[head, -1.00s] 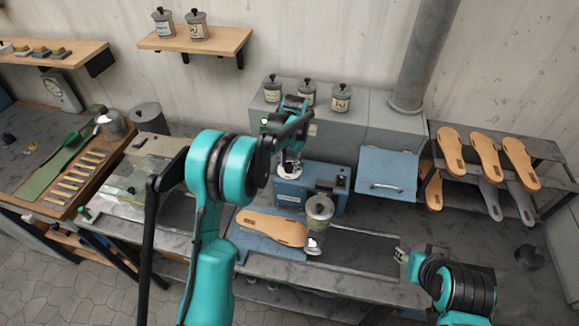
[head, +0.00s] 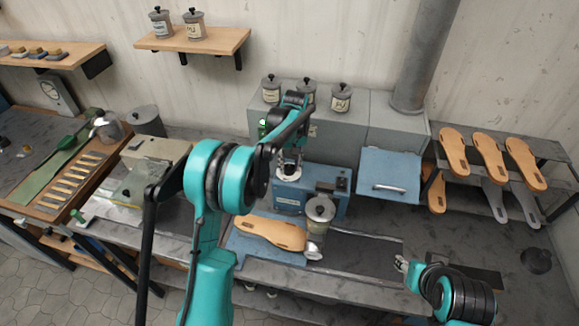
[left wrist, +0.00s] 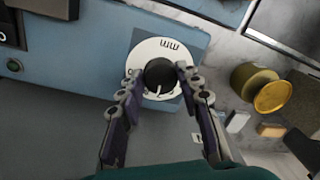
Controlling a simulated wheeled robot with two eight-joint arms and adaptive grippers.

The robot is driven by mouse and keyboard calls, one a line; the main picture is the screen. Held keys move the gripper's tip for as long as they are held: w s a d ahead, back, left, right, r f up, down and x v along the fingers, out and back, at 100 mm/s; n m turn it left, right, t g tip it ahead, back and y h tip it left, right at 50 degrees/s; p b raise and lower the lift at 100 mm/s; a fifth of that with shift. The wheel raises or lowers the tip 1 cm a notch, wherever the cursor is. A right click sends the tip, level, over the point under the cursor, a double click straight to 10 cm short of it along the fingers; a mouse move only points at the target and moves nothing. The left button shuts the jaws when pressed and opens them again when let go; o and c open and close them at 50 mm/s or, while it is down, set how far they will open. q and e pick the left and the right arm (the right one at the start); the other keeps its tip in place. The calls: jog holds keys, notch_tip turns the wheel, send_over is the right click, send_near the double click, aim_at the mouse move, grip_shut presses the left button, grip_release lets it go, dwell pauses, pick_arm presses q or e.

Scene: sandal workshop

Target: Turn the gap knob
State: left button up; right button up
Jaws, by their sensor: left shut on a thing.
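The gap knob (left wrist: 160,75) is a round black knob with a white pointer line, on a white dial (left wrist: 150,52) marked "MM" on a blue machine face (left wrist: 75,48). In the left wrist view my left gripper (left wrist: 158,84) has a fingertip on each side of the knob and is shut on it. In the head view my left gripper (head: 290,162) is at the blue machine (head: 322,190), and my arm and fingers largely hide the knob. My right gripper (head: 401,264) is small, low on the right, away from the machine; its finger opening is unclear.
A tan sole (head: 270,233) and a grey lidded can (head: 320,210) are in front of the machine. A blue panel with a handle (head: 390,172) is to its right. A rack (head: 552,150) of soles stands at far right. Lidded jars (head: 341,98) sit on the grey housing behind.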

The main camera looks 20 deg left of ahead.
aim_at(292, 167)
pick_arm(q)
jog(key=shift+n, duration=1)
jog(key=o, duration=1.2)
jog(key=shift+c, duration=0.2)
notch_tip(292, 167, up, 12)
jog(key=shift+w+d, duration=0.3)
jog(key=shift+w, duration=0.05)
jog(key=shift+s+b, duration=0.15)
jog(key=shift+b, duration=0.15)
